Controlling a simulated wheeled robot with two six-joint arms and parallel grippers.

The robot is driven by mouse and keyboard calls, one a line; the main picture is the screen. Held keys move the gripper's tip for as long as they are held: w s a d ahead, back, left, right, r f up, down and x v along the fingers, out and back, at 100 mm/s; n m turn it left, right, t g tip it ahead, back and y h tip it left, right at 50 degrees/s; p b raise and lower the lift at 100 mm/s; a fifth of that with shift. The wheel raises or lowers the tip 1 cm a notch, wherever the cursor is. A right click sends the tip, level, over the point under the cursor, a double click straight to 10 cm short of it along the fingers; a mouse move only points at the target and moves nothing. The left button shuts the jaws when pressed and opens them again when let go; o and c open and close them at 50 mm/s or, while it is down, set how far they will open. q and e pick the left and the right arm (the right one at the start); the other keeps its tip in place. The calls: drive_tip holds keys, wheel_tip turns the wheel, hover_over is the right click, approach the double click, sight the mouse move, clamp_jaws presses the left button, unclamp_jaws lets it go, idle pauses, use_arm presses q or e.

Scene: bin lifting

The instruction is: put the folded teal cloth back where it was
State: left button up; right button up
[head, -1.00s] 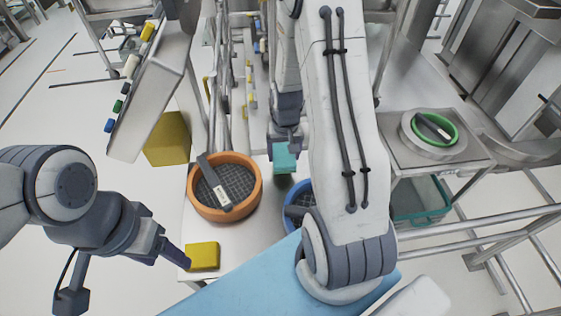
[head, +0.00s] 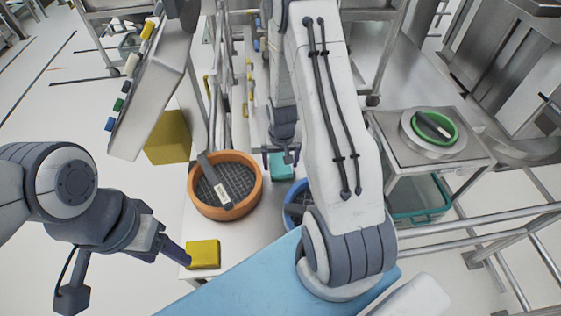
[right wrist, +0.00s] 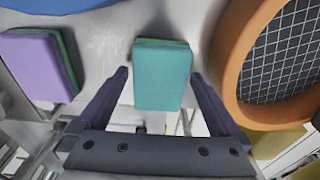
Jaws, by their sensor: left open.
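The folded teal cloth (head: 281,167) lies on the pale table between the orange-rimmed bin and the blue-rimmed bin. In the right wrist view the teal cloth (right wrist: 162,75) lies between my two fingers, with a gap on each side. My right gripper (head: 281,156) is open just above it, and its spread fingers also show in the right wrist view (right wrist: 163,95). My left gripper (head: 176,252) is open and empty, beside a folded yellow cloth (head: 203,254) at the table's left front.
The blue-rimmed bin (head: 288,205) is partly behind my right arm. A folded purple cloth (right wrist: 38,65) lies left of the teal one in the right wrist view.

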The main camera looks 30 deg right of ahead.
sight(282, 167)
drive_tip(key=shift+r, duration=0.1)
wheel_tip(282, 167, up, 12)
drive_tip(key=s, duration=0.1)
drive_tip(key=s+a+r+n, duration=0.3)
drive_tip(key=a+r, duration=0.1)
drive_tip(key=a, duration=0.5)
drive_tip(key=s+a+r+n, duration=0.3)
drive_tip(key=a+r, duration=0.1)
drive_tip(key=a, duration=0.5)
drive_tip(key=s+a+r+n, duration=0.1)
drive_tip(key=s+a+n, duration=0.2)
drive_tip(key=s, duration=0.3)
drive_tip(key=s+a+r+n+y, duration=0.1)
drive_tip(key=s+a+r+n, duration=0.1)
drive_tip(key=s, duration=0.5)
drive_tip(key=shift+s+a+n+g, duration=0.2)
drive_tip(key=shift+a+n+g, duration=0.2)
drive_tip(key=shift+a+n, duration=0.6)
drive_tip(key=shift+a, duration=0.15)
